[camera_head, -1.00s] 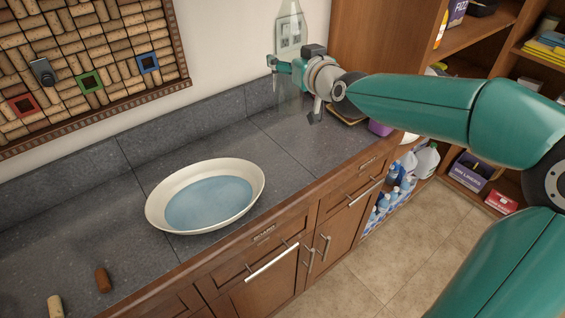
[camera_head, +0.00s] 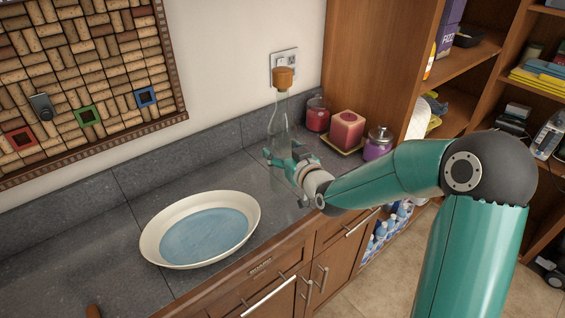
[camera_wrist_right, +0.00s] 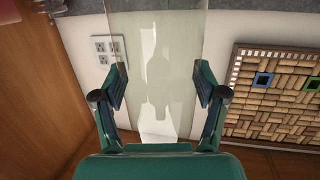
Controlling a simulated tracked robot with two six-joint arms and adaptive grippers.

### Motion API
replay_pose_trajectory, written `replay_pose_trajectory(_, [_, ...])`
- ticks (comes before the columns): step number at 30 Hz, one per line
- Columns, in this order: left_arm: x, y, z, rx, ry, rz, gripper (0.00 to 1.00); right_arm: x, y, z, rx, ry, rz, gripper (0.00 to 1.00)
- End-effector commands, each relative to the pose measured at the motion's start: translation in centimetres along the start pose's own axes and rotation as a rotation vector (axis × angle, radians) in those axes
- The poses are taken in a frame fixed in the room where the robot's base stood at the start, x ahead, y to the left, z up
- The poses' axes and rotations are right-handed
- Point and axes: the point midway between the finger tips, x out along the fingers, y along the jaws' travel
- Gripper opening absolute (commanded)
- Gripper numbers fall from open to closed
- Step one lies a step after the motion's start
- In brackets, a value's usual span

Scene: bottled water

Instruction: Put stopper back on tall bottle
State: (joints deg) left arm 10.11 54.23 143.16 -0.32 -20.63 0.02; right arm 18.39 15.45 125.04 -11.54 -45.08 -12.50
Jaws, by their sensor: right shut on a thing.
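The tall bottle (camera_head: 279,122) is clear glass and upright above the counter near the wall. A brown cork stopper (camera_head: 284,77) shows at the top of its neck; how deep it sits I cannot tell. My right gripper (camera_head: 278,156) is shut around the bottle's lower body. In the right wrist view the clear glass (camera_wrist_right: 157,50) fills the space between the two fingers (camera_wrist_right: 160,88). Whether the bottle's base touches the counter is hard to tell. My left gripper is not in view.
A white bowl (camera_head: 158,229) with a blue inside sits on the grey counter (camera_head: 95,272). A red jar (camera_head: 317,116), a pink candle (camera_head: 346,131) and a purple jar (camera_head: 377,145) stand right of the bottle.

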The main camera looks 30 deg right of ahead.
Motion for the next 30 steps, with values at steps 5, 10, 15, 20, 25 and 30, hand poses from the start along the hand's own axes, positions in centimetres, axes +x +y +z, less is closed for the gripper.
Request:
replay_pose_trajectory(5, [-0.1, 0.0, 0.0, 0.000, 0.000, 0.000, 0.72, 0.1, 0.0, 0.3, -0.002, 0.006, 0.000, 0.05])
replay_pose_trajectory(10, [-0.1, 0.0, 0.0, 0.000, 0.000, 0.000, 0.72, 0.1, 0.0, 0.3, -0.002, 0.006, 0.000, 0.05])
replay_pose_trajectory(15, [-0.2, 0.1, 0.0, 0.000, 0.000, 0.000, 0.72, 0.2, 0.0, 1.4, -0.001, 0.002, -0.001, 0.05])
replay_pose_trajectory(20, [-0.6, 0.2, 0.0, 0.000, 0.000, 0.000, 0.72, 0.6, 0.0, 3.5, -0.002, 0.002, 0.000, 0.05])
replay_pose_trajectory(25, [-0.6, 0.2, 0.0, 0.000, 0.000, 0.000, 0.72, 0.7, 0.0, 4.1, -0.002, 0.007, 0.000, 0.05])
replay_pose_trajectory(30, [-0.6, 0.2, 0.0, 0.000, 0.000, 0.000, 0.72, 0.7, 0.0, 4.0, -0.002, 0.007, 0.000, 0.05])
